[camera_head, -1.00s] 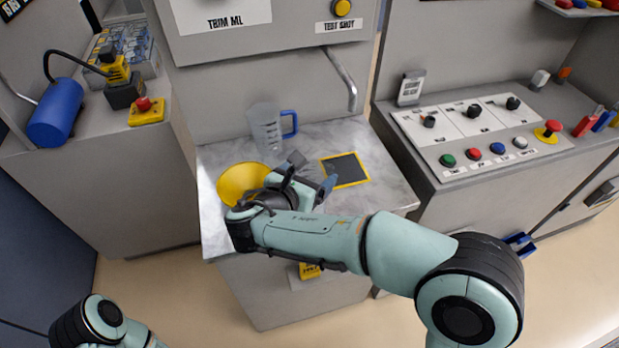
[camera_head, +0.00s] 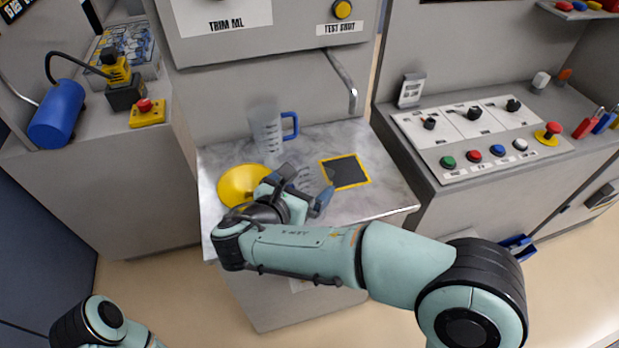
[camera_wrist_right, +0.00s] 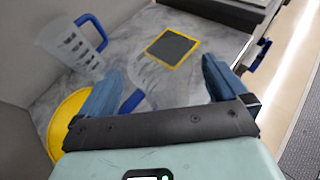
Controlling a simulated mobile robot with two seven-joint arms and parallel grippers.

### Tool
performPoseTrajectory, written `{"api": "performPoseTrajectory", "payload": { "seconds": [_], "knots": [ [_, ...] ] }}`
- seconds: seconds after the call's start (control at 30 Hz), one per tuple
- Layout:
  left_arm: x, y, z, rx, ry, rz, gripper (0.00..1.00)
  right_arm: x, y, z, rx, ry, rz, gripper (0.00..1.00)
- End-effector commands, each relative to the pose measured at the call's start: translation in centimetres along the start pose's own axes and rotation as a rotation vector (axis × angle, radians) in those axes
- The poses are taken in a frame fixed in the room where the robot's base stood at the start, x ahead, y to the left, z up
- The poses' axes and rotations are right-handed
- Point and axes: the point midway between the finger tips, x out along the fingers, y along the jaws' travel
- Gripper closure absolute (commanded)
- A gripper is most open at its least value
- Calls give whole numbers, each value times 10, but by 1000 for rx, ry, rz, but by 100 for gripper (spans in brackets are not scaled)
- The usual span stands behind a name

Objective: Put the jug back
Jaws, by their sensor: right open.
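A clear measuring jug with a blue handle (camera_head: 266,130) stands upright at the back of the marble counter, by the grey wall. It also shows in the wrist view (camera_wrist_right: 72,45). A dark square with a yellow border (camera_head: 346,172) lies on the counter to its right. My right gripper (camera_head: 303,186) is open, low over the counter in front of the square. Between its fingers in the wrist view (camera_wrist_right: 160,78) is a faint see-through shape with a blue part (camera_wrist_right: 132,101), possibly another clear vessel; its outline is unclear. My left gripper is out of view.
A yellow round bowl or funnel (camera_head: 240,185) is close to the left of my right gripper. A metal pipe (camera_head: 342,78) hangs above the counter's right side. A button panel (camera_head: 485,135) stands right; a blue cylinder (camera_head: 57,113) is left.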

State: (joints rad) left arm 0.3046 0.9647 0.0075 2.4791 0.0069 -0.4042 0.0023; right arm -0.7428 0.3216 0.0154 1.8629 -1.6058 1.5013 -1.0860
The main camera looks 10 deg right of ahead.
Motion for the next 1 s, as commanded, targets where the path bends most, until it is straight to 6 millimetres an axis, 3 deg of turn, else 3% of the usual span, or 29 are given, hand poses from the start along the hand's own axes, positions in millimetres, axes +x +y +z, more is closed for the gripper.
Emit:
{"api": "performPoseTrajectory", "payload": {
  "seconds": [0.2, 0.4, 1.0],
  "knots": [
    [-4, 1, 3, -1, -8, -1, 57, -50, 1, 1, -1, 0, 5, 0],
    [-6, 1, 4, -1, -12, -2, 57, -79, 0, 0, 0, -1, 3, 0],
    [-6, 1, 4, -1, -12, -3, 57, -87, 0, 0, 0, 0, 0, 0]
  ]
}}
